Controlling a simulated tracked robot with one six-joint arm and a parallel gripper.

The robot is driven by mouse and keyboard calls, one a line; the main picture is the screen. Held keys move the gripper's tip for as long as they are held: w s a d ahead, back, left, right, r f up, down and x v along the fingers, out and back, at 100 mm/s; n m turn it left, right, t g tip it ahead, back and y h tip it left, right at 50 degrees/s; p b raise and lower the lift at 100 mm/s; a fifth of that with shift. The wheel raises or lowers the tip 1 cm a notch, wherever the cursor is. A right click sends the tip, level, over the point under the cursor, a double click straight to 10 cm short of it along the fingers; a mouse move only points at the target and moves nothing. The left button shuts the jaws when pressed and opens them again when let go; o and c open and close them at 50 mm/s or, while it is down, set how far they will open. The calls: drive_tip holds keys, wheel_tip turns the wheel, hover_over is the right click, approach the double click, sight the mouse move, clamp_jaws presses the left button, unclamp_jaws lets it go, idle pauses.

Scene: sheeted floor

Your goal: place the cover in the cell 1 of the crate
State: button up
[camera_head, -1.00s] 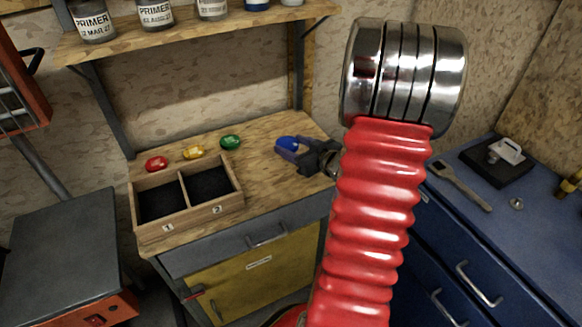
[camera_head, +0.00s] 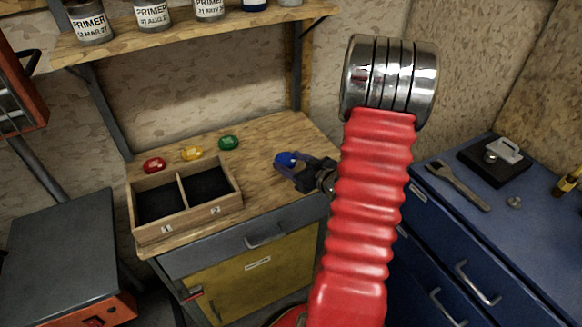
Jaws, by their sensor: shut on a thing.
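The blue cover (camera_head: 285,160) is at the tips of my gripper (camera_head: 290,166), over the right part of the wooden bench. My gripper is shut on it, and its dark jaws hide part of it. I cannot tell how far the cover is above the bench. The crate (camera_head: 190,223) is a wooden box with two dark-floored cells, on the left of the bench. Cell 1 (camera_head: 156,204) is on the left and cell 2 (camera_head: 207,183) on the right. Both look empty. My gripper is to the right of the crate, apart from it.
Red (camera_head: 154,165), yellow (camera_head: 191,153) and green (camera_head: 228,143) rounded pieces lie in a row behind the crate. A shelf (camera_head: 190,32) with several jars hangs above. Bare bench lies between crate and gripper.

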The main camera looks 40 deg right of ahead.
drive_tip(key=shift+f, duration=1)
drive_tip(key=shift+f, duration=0.1)
drive_tip(key=o, duration=1.2)
drive_tip(key=shift+o, duration=0.2)
drive_tip(key=v, duration=1.2)
drive_tip(key=shift+w, duration=0.15)
